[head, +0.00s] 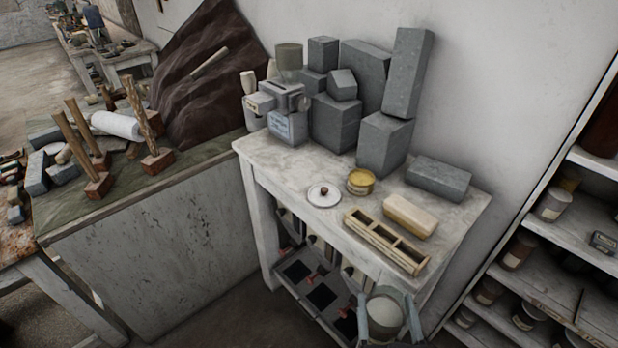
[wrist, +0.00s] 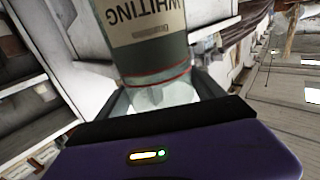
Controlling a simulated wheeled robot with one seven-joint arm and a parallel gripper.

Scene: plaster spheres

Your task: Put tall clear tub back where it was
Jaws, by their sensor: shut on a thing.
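The tall clear tub (head: 386,309) is between the fingers of my gripper (head: 389,314), low at the bottom edge of the head view, in front of the marble-topped table (head: 270,165). In the wrist view the tub (wrist: 145,55) shows a beige label reading "WHITING", a thin red line and white contents near the fingers. My gripper (wrist: 160,95) is shut on it there. The tub is clear of the tabletop. Its lower part is hidden in the head view.
Shelves with jars (head: 555,204) stand at right. The table's front left is bare.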

